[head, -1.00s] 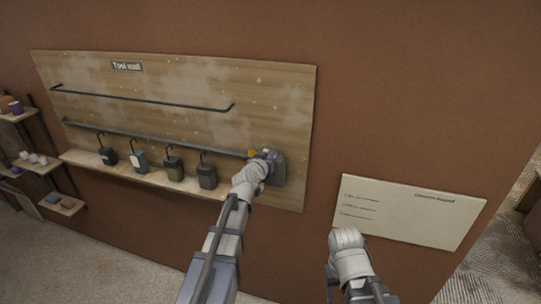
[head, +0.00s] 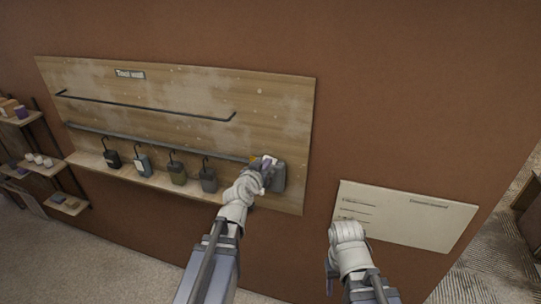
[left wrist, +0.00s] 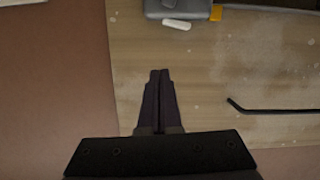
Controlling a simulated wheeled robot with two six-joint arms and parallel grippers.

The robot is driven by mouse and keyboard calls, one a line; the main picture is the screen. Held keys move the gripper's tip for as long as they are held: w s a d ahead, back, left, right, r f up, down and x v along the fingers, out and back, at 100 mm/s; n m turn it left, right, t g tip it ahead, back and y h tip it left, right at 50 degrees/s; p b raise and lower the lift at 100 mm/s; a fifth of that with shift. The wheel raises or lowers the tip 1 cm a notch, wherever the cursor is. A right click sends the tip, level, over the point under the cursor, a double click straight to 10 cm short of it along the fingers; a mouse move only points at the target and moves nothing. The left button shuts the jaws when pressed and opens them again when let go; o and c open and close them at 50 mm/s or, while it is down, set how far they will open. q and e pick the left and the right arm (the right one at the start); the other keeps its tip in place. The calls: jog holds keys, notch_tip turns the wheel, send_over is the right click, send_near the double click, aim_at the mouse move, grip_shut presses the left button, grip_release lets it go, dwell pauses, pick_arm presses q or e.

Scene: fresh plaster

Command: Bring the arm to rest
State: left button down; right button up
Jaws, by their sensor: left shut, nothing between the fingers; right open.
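My left gripper (head: 266,168) is in front of the lower right part of the wooden tool board (head: 190,88). In the left wrist view its two dark fingers (left wrist: 160,75) are pressed together with nothing between them. Beyond the fingertips there is bare board and a grey box (left wrist: 180,9), which also shows in the head view (head: 279,178), partly behind the gripper. My right arm (head: 349,255) is bent at the lower middle right. Its fingers do not show.
Several dark tagged items, such as an olive one (head: 177,173), hang from the lower rail (head: 150,142). An empty upper rail (head: 150,107) runs above. A pale notice (head: 415,217) is on the wall right of the board. Shelves (head: 35,165) stand at far left.

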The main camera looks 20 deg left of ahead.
pick_arm(q)
jog(key=s+d+f+m+g+h+b, duration=0.1)
jog(key=s+d+f+m+g+b, duration=0.25)
jog(key=d+f, duration=0.5)
jog(key=s+d+f+m+g+h+b, duration=0.1)
jog(key=s+d+f+g+h+b, duration=0.15)
jog(key=s+d+f+g, duration=0.4)
jog(key=s+d+f+g+y+b, duration=0.1)
jog(key=s+f+g+y+b, duration=0.4)
jog(key=s+f, duration=0.7)
jog(key=s, duration=0.4)
jog(key=shift+s+f+g+y, duration=0.15)
jog(key=shift+f+g+y, duration=0.15)
jog(key=shift+g+y, duration=0.1)
